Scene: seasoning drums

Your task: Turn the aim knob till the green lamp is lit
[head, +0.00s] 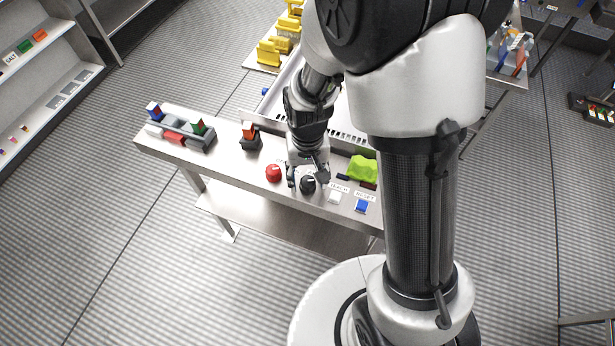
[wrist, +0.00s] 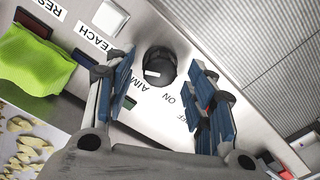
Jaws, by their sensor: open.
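The black aim knob (wrist: 160,66) stands on the metal panel, with the AIM label beside it in the wrist view. Its white mark shows on the top near the lower-left edge. My gripper (wrist: 165,75) is open, with one blue-padded finger on each side of the knob; contact cannot be told. In the head view my gripper (head: 308,178) is over the panel at the knob (head: 308,185). A small dark green square (wrist: 130,102), seemingly the green lamp, sits beside the left finger and looks unlit.
A red round button (head: 273,173) is left of the knob. White (head: 335,197) and blue (head: 361,206) buttons are to its right. A lime cloth (head: 362,168) lies by a dark red panel piece (wrist: 35,40). A red-topped switch (head: 249,132) stands farther left.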

